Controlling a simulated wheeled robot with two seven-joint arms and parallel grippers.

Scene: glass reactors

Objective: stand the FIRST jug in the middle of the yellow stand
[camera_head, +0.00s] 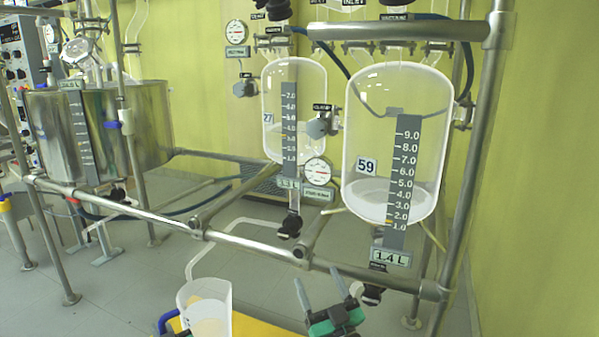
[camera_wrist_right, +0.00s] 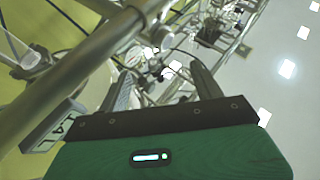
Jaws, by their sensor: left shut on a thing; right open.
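A clear, whitish jug (camera_head: 208,300) with a blue handle (camera_head: 168,323) is at the bottom of the head view, upright or nearly so. My left gripper (camera_head: 172,332) shows only as a dark piece at the handle, shut on the jug; the rest is cut off by the frame's edge. The yellow stand (camera_head: 262,328) shows partly, behind and to the right of the jug. The jug hides part of it, and I cannot tell whether they touch. My right gripper (camera_head: 321,287) is open and empty right of the stand; its spread fingers also show in the right wrist view (camera_wrist_right: 160,78).
A metal pipe frame (camera_head: 250,245) crosses just beyond the grippers. Glass reactor 59 (camera_head: 385,150) and glass reactor 27 (camera_head: 305,110) hang above it, with bottom valves (camera_head: 289,225) low down. A steel vessel (camera_head: 150,120) stands at the left. Grey floor lies beneath.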

